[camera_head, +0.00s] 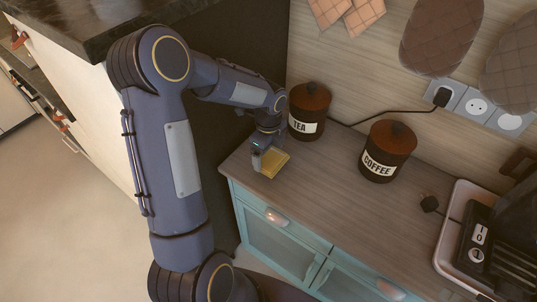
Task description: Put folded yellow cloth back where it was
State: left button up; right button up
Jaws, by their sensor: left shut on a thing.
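The folded yellow cloth (274,164) is at the left end of the wooden countertop, near its edge. My left gripper (261,163) points down over the cloth and is shut on it. The gripper hides part of the cloth, and I cannot tell whether the cloth touches the counter. My right gripper is not in view.
A TEA canister (308,112) stands just behind the cloth, and a COFFEE canister (386,151) stands to the right. A tray (452,232) with a dark appliance (499,247) is at the right. The countertop (335,184) is clear in the middle front.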

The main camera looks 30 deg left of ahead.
pick_arm(q)
jog(key=shift+f, duration=0.95)
jog(key=shift+f, duration=0.1)
jog(key=shift+f, duration=0.2)
jog(key=o, duration=0.6)
jog(key=shift+r, duration=0.1)
jog(key=shift+r, duration=0.15)
